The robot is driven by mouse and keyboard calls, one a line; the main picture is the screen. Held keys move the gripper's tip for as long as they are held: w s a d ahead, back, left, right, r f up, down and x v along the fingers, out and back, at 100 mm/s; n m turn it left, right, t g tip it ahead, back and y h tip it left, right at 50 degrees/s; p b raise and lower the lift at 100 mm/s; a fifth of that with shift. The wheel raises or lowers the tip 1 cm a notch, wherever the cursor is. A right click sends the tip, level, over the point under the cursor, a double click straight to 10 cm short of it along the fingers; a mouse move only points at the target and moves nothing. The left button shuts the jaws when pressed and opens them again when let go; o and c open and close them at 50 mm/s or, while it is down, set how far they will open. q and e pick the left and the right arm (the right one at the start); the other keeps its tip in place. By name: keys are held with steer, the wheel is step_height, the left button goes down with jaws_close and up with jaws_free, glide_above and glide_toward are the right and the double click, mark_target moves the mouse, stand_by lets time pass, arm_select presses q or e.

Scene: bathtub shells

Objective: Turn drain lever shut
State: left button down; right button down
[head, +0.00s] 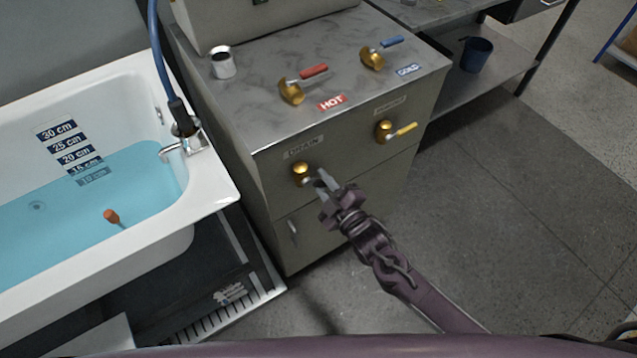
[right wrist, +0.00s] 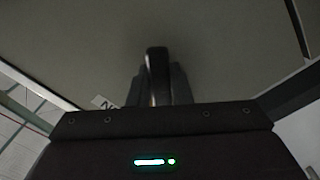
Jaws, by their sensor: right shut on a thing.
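The drain valve (head: 302,173) is a brass knob on the front of the grey cabinet, under a DRAIN label (head: 303,147). My right gripper (head: 322,182) is at the right side of this knob, shut on the drain lever, which is mostly hidden by the fingers. In the right wrist view the fingers (right wrist: 158,80) point at the cabinet front, and a dark bar shows between them. The lever's exact angle cannot be told. My left gripper is not in view.
A bathtub (head: 215,190) with blue water stands at the left. The cabinet top (head: 250,95) carries the red HOT lever (head: 314,71) and the blue COLD lever (head: 392,41). A yellow-handled valve (head: 405,129) is right of the drain. The floor at right is clear.

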steer(key=n, duration=0.1)
steer(key=r+n+p, duration=0.1)
steer(key=n, duration=0.1)
steer(key=d+r+n, duration=0.1)
steer(key=shift+w+n, duration=0.25)
steer(key=shift+n, duration=0.05)
steer(key=shift+r+n+p, duration=0.35)
steer(key=shift+n+p, duration=0.1)
steer(key=shift+n, duration=0.35)
steer(key=shift+r+n+p, duration=0.3)
steer(key=shift+n+p, duration=0.1)
steer(key=shift+n, duration=0.4)
steer(key=c, duration=1.3)
jaws_free()
steer(key=shift+v, duration=3.9)
steer(key=shift+w, duration=0.1)
